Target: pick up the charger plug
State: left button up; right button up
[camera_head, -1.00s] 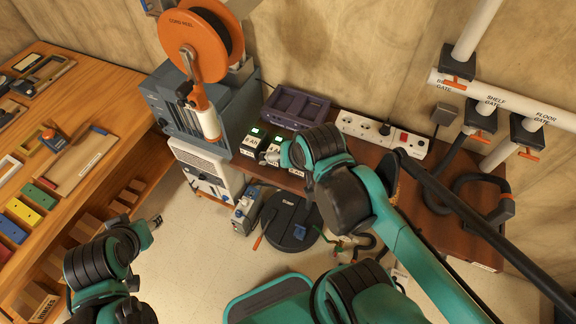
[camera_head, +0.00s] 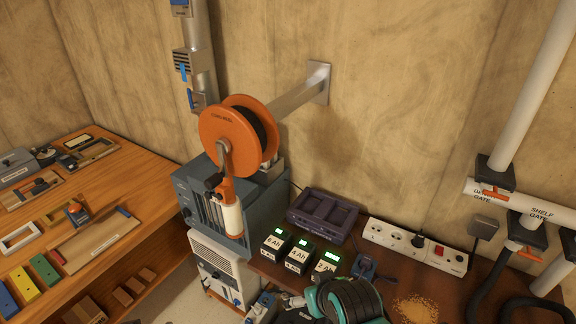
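A black plug (camera_head: 418,240) sits in the white power strip (camera_head: 385,234) at the back of the brown bench; I cannot tell whether its cord runs to the charger. The dark purple charger (camera_head: 322,214) stands left of the strip with its bays empty. A small dark blue object (camera_head: 366,268) lies in front of the strip; its shape is unclear. My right gripper (camera_head: 292,300) is low in the picture, in front of the batteries, partly hidden by my teal and black wrist. Its fingers are too unclear to read. My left gripper is out of view.
Several battery packs (camera_head: 300,252) with green displays stand before the charger. A grey-blue machine (camera_head: 205,205) and an orange cord reel (camera_head: 230,135) are left of them. Sawdust (camera_head: 418,308) lies at right.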

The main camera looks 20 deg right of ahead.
aim_at(365, 265)
jog(key=z, duration=1.4)
